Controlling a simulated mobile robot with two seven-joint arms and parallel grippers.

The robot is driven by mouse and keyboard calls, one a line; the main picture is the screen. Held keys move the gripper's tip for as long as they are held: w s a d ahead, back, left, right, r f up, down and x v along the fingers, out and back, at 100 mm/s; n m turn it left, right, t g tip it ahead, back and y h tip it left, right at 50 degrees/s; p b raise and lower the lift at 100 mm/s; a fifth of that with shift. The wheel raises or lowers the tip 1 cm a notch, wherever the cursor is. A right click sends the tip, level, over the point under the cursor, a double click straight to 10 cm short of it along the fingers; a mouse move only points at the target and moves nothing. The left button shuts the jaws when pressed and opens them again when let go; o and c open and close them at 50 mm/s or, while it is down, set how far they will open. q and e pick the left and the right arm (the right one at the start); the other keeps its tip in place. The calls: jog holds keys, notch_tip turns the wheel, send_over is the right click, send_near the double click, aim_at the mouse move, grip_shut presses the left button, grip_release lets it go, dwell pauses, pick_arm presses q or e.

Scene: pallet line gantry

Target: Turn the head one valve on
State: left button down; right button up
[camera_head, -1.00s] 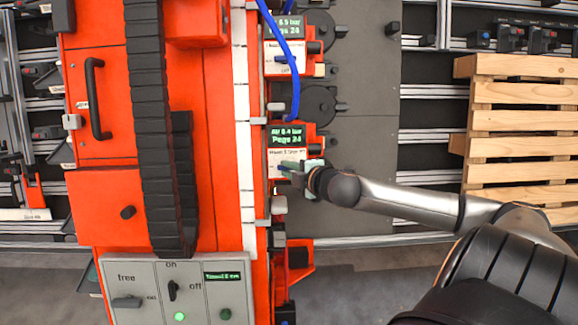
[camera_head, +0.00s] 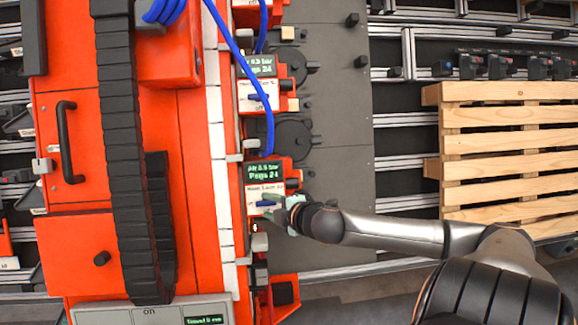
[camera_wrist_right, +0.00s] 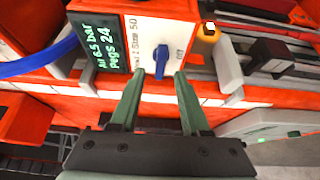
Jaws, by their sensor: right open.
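The valve is a small blue knob (camera_head: 268,203) on a white-labelled panel, below a green-lit display (camera_head: 264,171) reading about "Air 6.5 bar". In the head view its handle lies roughly level. In the right wrist view the blue knob (camera_wrist_right: 161,60) lies along the line of the fingers, with a small "off" mark beside it. My right gripper (camera_head: 284,212) is at the panel's lower right. In the wrist view its two green fingers (camera_wrist_right: 160,76) are open, with the near end of the knob close to the gap between their tips. Contact is unclear. My left gripper is not in view.
A similar valve unit (camera_head: 260,88) with a blue handle sits above. Blue hoses (camera_head: 268,115) run down close by. A grey control panel (camera_head: 160,314) is at the bottom. A wooden pallet (camera_head: 510,150) stands at the right. A grey plate (camera_head: 340,120) lies between.

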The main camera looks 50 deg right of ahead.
jog(key=v, duration=1.1)
jog(key=shift+s, duration=0.1)
dwell(0.5)
jog(key=s+a+f+m+g, duration=0.1)
jog(key=s+f+m, duration=0.2)
jog(key=f, duration=0.5)
jog(key=s+f+m+g, duration=0.2)
jog(key=s+f+m, duration=0.1)
jog(key=f, duration=0.5)
jog(key=s+a+f+m+y, duration=0.1)
jog(key=a+f+m, duration=0.1)
jog(key=a+f, duration=0.2)
jog(key=s+a+f+m+y, duration=0.1)
jog(key=a+f, duration=0.3)
jog(key=a, duration=0.7)
jog(key=s+a+f+m+y, duration=0.1)
jog(key=a+f+m+y, duration=0.1)
jog(key=a+f, duration=0.2)
jog(key=a, duration=0.3)
jog(key=shift+s+a+f+m+g, duration=0.2)
jog(key=shift+f+m+g, duration=0.1)
jog(key=shift+f, duration=0.1)
jog(key=shift+d, duration=0.1)
